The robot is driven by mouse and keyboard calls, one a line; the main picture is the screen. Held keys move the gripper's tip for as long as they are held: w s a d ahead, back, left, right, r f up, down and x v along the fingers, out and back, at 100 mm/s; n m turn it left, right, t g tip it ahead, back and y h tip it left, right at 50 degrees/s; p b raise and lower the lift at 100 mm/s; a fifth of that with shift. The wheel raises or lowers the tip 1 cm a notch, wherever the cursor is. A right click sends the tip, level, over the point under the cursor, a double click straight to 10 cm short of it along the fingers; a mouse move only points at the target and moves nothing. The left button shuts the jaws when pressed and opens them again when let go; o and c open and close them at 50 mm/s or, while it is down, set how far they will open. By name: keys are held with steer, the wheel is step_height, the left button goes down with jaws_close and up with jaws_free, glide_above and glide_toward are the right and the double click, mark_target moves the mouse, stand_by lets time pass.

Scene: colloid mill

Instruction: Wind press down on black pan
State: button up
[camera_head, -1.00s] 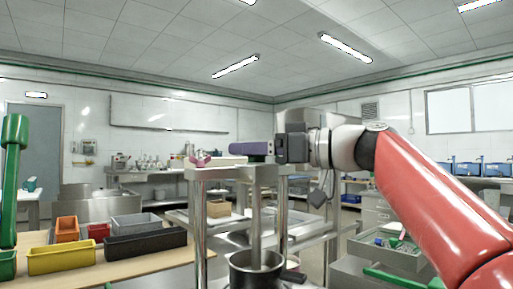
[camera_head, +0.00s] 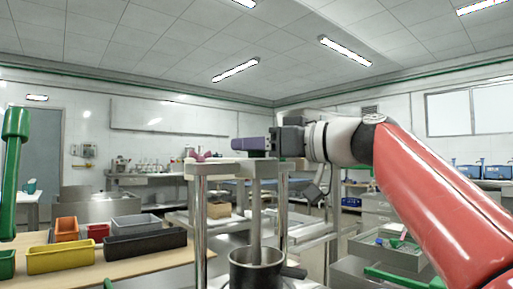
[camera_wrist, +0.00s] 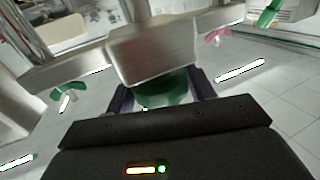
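The press is a metal frame with upright posts (camera_head: 197,215) and a flat top, with a pink wing nut (camera_head: 203,156) at its left. A metal rod (camera_head: 256,215) goes down into the black pan (camera_head: 256,272), which stands under the frame. My gripper (camera_head: 248,144) is just above the press top, its purple fingers pointing left. In the wrist view, the fingers (camera_wrist: 164,94) are apart, one on each side of a green round part (camera_wrist: 163,92) below a metal block (camera_wrist: 153,50). I cannot tell whether they touch it. Pink (camera_wrist: 217,37) and green (camera_wrist: 68,94) wing nuts flank the block.
A wooden table at left holds a yellow bin (camera_head: 61,257), a black bin (camera_head: 146,243) and other small bins. A green post (camera_head: 14,165) stands at the far left. A metal cart with a tray (camera_head: 388,252) is at right, under my red arm.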

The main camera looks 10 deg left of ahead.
steer(key=o, duration=0.4)
steer(key=b+v, duration=0.2)
steer(key=v, duration=0.5)
steer(key=shift+d, duration=0.4)
steer(key=shift+s, duration=0.15)
